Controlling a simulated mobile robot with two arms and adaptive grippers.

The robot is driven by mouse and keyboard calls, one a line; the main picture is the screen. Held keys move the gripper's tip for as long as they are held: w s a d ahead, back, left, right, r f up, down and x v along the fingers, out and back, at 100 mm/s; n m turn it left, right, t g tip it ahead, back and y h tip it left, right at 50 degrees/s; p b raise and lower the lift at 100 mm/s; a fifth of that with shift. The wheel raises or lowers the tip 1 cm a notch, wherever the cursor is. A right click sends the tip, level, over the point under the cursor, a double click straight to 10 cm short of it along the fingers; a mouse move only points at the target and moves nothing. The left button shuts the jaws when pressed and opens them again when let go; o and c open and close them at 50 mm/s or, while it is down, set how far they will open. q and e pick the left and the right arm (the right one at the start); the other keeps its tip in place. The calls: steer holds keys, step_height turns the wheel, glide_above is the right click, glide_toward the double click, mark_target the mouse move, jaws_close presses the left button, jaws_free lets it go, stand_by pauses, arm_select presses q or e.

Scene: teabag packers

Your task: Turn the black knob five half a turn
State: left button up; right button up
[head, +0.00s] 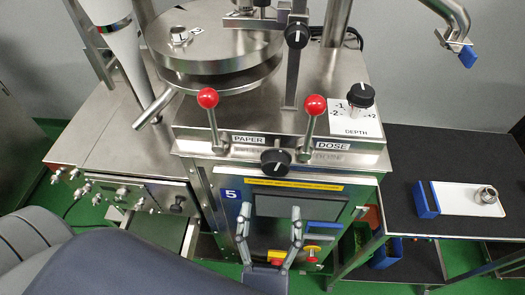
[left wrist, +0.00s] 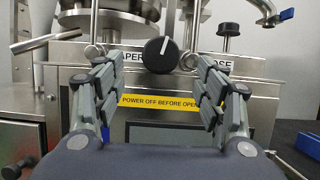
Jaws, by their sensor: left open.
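A black knob (head: 275,162) sits on the front of the steel machine, below and between the PAPER and DOSE labels and above a yellow strip. It also shows in the left wrist view, as a black round knob (left wrist: 161,55) with a white pointer line tilted slightly right of upright. A blue sign (head: 231,194) with a 5 is on the panel below left of it. My left gripper (head: 269,214) is open and empty in front of the panel, apart from the knob. In the left wrist view its spread fingers (left wrist: 160,95) stand left and right, below the knob. My right gripper is not in view.
Two red-ball levers (head: 208,98) (head: 315,105) rise above the knob. Another black knob (head: 361,95) stands on the DEPTH plate, and one more black knob (head: 297,35) is higher up. A dark table (head: 450,160) with a white tray (head: 455,199) stands at right.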

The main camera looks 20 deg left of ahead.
mark_target(275, 170)
arm_select(q)
steer(key=x, duration=0.1)
steer(key=p+x, duration=0.1)
steer(key=x, duration=0.1)
steer(key=p+x, duration=0.1)
steer(key=shift+w+d+r, duration=0.1)
steer(key=shift+d+r, duration=0.1)
steer(key=shift+r, duration=0.25)
steer(key=p+x, duration=0.1)
steer(key=x, duration=0.1)
steer(key=p+x, duration=0.1)
steer(key=x, duration=0.2)
steer(key=shift+w+a+f, duration=0.1)
steer(key=shift+a+f, duration=0.05)
steer(key=shift+f, duration=0.05)
steer(key=shift+w+a+p, duration=0.15)
steer(key=shift+w+p, duration=0.2)
steer(key=shift+c, duration=0.2)
steer(key=c, duration=1)
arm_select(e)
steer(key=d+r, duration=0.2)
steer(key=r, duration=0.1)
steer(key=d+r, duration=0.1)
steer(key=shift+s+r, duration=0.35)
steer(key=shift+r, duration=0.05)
